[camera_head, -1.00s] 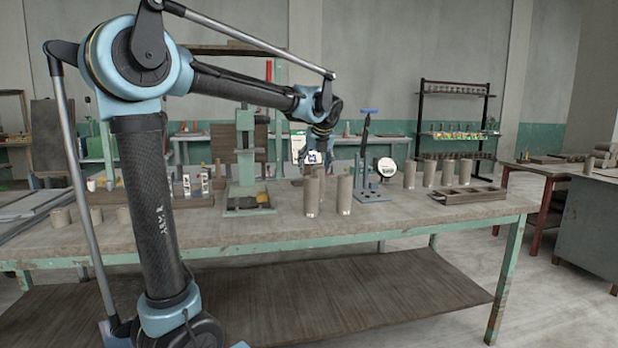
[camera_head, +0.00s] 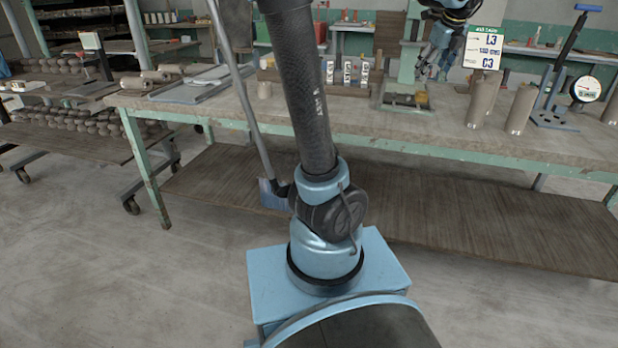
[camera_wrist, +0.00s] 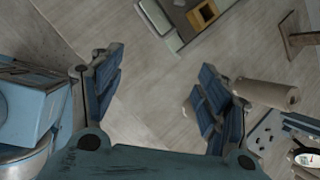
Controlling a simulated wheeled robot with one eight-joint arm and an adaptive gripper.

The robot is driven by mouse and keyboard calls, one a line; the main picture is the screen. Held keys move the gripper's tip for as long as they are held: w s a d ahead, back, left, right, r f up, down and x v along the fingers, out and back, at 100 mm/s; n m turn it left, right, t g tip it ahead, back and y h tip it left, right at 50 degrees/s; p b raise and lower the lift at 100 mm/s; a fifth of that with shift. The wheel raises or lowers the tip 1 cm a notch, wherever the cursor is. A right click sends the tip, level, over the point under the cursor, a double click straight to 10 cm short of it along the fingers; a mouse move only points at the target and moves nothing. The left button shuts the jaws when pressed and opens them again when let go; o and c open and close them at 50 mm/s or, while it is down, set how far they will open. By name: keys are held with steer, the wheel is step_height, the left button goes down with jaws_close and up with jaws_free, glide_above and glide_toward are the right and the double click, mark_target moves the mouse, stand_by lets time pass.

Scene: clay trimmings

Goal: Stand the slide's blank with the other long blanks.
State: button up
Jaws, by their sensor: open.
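In the head view, two tall grey-brown cylindrical blanks (camera_head: 521,108) (camera_head: 478,100) stand upright side by side on the bench, left of a gauge stand. My gripper (camera_head: 437,58) is above the bench to their left, in front of the green press. In the wrist view my gripper (camera_wrist: 155,92) is open, with bare bench top between its fingers. One blank (camera_wrist: 265,95) shows beside the right finger, outside the jaws. I cannot tell which piece is the slide's blank.
The gauge stand (camera_head: 553,98) with a blue handle and round dial (camera_head: 585,89) is close right of the blanks. The press (camera_head: 408,97) stands behind my gripper. A white sign (camera_head: 483,48) is behind the blanks.

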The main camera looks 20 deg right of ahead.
steer(key=w+a+f+n+y, duration=0.1)
steer(key=a+f+n, duration=0.35)
steer(key=a, duration=0.45)
steer(key=a+f+n+g, duration=0.1)
steer(key=a+f+n, duration=0.2)
steer(key=a+n, duration=0.45)
steer(key=w+a+f+n+y, duration=0.1)
steer(key=a+f+n, duration=0.25)
steer(key=a, duration=0.65)
steer(key=s+a+f+n+g, duration=0.2)
steer(key=s+a+f+n, duration=1)
steer(key=a+f+n, duration=0.4)
steer(key=shift+s+n, duration=0.25)
steer(key=shift+n, duration=1)
steer(key=shift+w+f, duration=0.15)
steer(key=shift+w, duration=0.2)
